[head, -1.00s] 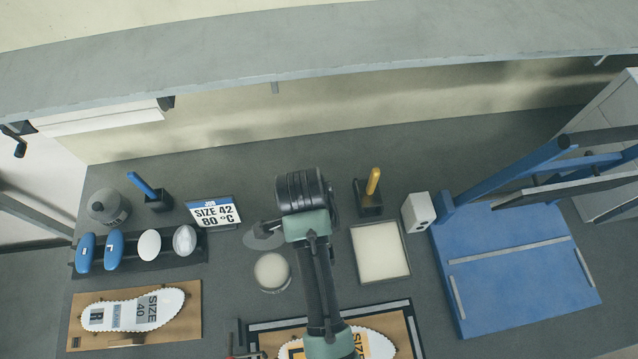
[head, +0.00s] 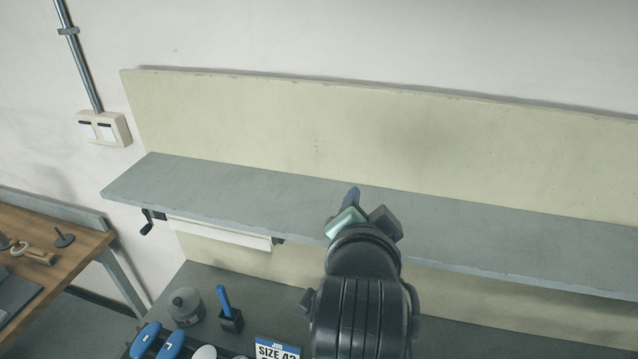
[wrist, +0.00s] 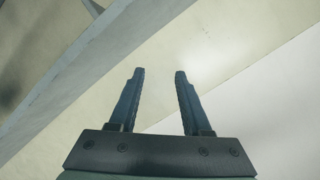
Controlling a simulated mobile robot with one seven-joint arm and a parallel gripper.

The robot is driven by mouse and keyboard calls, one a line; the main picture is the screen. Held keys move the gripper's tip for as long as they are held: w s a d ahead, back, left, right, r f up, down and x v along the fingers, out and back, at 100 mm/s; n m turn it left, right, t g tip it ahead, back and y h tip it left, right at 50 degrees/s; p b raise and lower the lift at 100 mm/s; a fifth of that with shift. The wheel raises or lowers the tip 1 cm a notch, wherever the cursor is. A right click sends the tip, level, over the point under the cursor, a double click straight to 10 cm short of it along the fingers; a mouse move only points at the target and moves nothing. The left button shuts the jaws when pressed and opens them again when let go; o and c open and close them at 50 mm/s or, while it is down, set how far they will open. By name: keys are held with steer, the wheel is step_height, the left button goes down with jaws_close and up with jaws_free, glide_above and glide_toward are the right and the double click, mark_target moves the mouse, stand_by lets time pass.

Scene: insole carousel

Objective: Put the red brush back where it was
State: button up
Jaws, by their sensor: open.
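No red brush shows in the head view or the wrist view. My gripper (head: 352,195) is raised in front of the grey shelf in the head view, and my own arm hides part of it. In the wrist view my gripper (wrist: 160,73) has its two fingers apart with nothing between them. Beyond the fingers are only the pale wall surfaces and a grey edge. A blue-handled brush (head: 223,299) stands in a dark holder on the bench at the lower left.
The grey shelf (head: 230,191) runs across the pale backboard (head: 260,125) and looks bare. Below it on the bench are a grey pot (head: 184,300), blue pads (head: 171,343) and a size sign (head: 277,349). A wooden table (head: 70,262) stands at left.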

steer(key=s+a+r+n+t, duration=0.25)
steer(key=r+n+t, duration=0.3)
steer(key=r, duration=1.25)
steer(key=s+a+r+n+t+y, duration=0.1)
steer(key=s+r+t, duration=0.3)
steer(key=r, duration=0.4)
steer(key=s+a+r+n+t+y, duration=0.1)
steer(key=s+a+r+n+t, duration=0.2)
steer(key=s+r, duration=0.4)
steer(key=shift+s+a+r+n+t, duration=0.15)
steer(key=shift+r+n+t, duration=0.45)
steer(key=shift+n+t, duration=0.05)
step_height(320, 180, down, 7)
steer(key=b, duration=0.7)
steer(key=shift+f+y, duration=0.15)
steer(key=shift+y, duration=0.15)
